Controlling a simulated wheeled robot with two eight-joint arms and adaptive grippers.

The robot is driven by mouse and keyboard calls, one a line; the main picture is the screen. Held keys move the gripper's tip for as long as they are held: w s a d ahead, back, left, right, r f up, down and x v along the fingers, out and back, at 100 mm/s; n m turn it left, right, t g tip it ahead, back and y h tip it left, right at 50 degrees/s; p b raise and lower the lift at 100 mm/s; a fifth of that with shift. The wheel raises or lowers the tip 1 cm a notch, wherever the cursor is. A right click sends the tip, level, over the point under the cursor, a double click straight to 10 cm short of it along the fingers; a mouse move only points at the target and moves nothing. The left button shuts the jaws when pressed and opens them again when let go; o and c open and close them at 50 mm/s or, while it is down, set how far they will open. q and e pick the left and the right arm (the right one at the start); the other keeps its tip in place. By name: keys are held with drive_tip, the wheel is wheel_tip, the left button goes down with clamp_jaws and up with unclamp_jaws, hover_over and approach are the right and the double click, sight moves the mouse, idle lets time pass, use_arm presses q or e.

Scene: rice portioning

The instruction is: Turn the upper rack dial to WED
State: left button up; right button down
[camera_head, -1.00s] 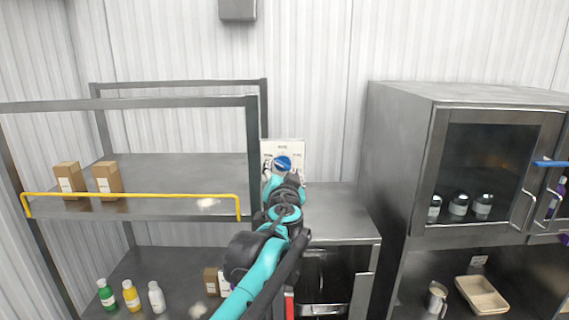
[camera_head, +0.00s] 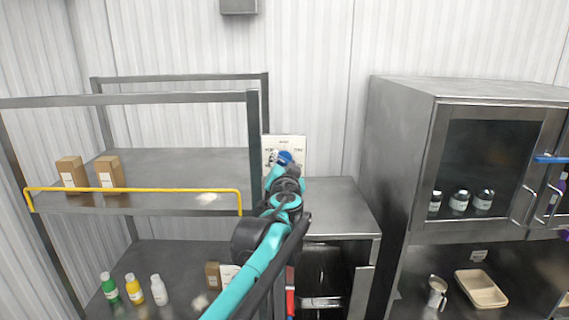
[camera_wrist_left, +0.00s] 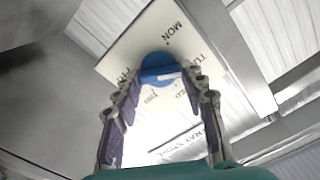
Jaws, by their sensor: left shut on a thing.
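A white dial panel (camera_head: 297,144) with printed day labels stands against the wall beside the upper rack shelf. Its round blue dial (camera_head: 285,157) is partly hidden by my left gripper (camera_head: 283,160). The lower labels are hard to read, and the exact label pointed at cannot be told. My left gripper (camera_wrist_left: 157,85) is shut on the dial, one finger on each side. My right gripper is not in view.
The metal rack with a yellow rail (camera_head: 140,190) stands left, with brown boxes (camera_head: 108,172) above and several bottles (camera_head: 134,289) below. A steel cabinet (camera_head: 395,150) stands right, with jars behind glass. A metal counter (camera_head: 340,208) lies between them.

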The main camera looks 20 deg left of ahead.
use_arm(q)
drive_tip(key=shift+m, duration=0.3)
drive_tip(key=m+b, duration=0.1)
drive_tip(key=m, duration=0.3)
drive_tip(key=shift+d+f+m, duration=0.1)
drive_tip(key=shift+m, duration=0.2)
drive_tip(key=m+b, duration=0.1)
drive_tip(key=m, duration=0.5)
drive_tip(key=shift+m, duration=0.3)
drive_tip(key=o, duration=1.2)
drive_tip(key=shift+c, duration=0.2)
drive_tip(key=v, duration=1.2)
